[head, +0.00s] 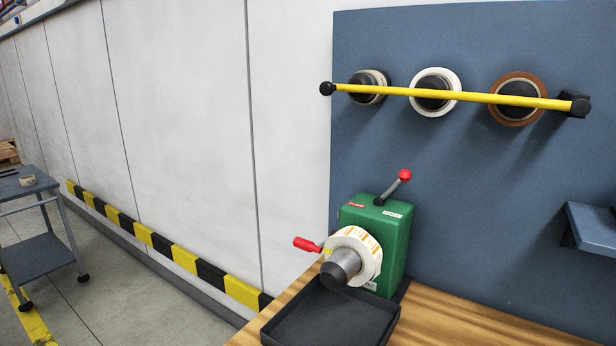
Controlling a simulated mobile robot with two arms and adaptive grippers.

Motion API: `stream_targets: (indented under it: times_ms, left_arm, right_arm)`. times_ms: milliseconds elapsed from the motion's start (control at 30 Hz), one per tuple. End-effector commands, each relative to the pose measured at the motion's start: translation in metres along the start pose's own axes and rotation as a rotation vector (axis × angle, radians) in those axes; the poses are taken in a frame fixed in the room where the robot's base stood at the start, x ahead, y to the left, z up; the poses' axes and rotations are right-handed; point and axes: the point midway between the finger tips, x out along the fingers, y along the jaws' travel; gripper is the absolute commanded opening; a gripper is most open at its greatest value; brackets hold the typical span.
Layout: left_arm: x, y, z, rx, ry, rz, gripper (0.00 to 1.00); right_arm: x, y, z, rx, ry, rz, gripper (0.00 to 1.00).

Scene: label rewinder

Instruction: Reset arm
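A green label rewinder (392,232) stands on the wooden bench against a blue-grey panel. A grey lever with a red ball knob (404,175) rises from its top, tilted to the right. A red handle (306,244) sticks out on its left side. A roll of white and orange labels (366,252) sits around the grey spindle (342,266) on its front. A yellow bar (450,95) with black ends runs across the panel in front of three rolls. Neither of my grippers shows in the head view.
A black tray (330,318) lies on the wooden bench (440,326) below the spindle. White (450,79) and brown (537,89) rolls hang on the panel (480,190). A blue-grey shelf (592,228) juts out at right. A grey cart (38,246) stands at far left; the floor between is clear.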

Motion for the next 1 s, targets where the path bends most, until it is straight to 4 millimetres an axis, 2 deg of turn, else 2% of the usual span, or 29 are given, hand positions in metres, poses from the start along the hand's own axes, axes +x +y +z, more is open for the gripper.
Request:
stream_targets:
  times_ms: [67, 600, 1000]
  left_arm:
    - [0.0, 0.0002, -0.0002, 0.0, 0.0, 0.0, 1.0]
    - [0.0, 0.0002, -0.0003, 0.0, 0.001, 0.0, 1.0]
    - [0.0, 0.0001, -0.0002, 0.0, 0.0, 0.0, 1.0]
  right_arm:
    - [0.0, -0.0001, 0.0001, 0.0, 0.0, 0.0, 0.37]
    - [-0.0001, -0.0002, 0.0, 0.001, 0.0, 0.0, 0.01]
    - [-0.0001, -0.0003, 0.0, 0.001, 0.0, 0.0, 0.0]
